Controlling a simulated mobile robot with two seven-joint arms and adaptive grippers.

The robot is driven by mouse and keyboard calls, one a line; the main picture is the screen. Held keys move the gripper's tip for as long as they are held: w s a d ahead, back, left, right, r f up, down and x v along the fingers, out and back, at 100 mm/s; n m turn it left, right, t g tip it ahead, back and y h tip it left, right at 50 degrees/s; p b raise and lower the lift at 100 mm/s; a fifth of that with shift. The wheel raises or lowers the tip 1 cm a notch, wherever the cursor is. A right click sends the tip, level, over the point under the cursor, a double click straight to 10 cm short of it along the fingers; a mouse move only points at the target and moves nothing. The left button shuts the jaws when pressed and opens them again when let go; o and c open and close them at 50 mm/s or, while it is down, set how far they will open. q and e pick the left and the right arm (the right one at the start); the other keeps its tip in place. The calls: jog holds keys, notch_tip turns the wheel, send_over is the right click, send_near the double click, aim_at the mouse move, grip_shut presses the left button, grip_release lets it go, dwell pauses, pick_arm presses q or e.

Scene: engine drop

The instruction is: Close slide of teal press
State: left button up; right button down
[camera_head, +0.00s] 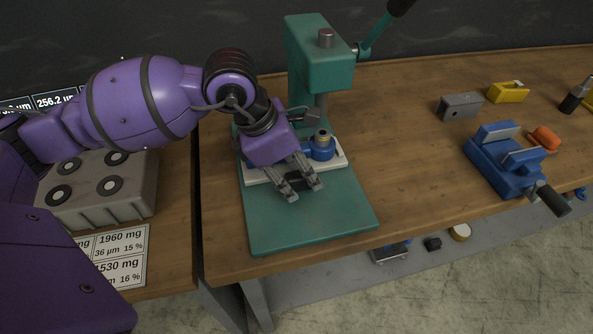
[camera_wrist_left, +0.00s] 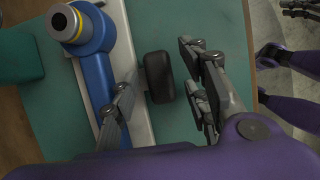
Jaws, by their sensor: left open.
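The teal press (camera_head: 306,60) stands on the wooden bench, with its flat base (camera_head: 315,220) towards the front edge. A white slide plate (camera_head: 342,155) lies across the base and carries a blue fixture (camera_head: 322,147) with a yellow-ringed grey top. The fixture also shows in the left wrist view (camera_wrist_left: 93,55). My left gripper (camera_head: 301,189) is open, low over the base in front of the slide. In the left wrist view a dark block-like handle (camera_wrist_left: 158,77) beside the white plate lies between its open fingers; I cannot tell whether they touch it. Part of the slide is hidden by my gripper.
The press lever (camera_head: 375,35) sticks out to the upper right. A grey engine block (camera_head: 100,185) stands at left. A blue vise (camera_head: 503,165), a grey block (camera_head: 460,106) and a yellow block (camera_head: 508,92) are at right. The bench between press and vise is clear.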

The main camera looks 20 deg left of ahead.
pick_arm(q)
grip_shut()
jog(key=shift+w+a+b, duration=0.45)
jog(key=shift+w+a, duration=0.2)
jog(key=shift+w, duration=0.25)
grip_release()
jog(key=shift+r, duration=0.1)
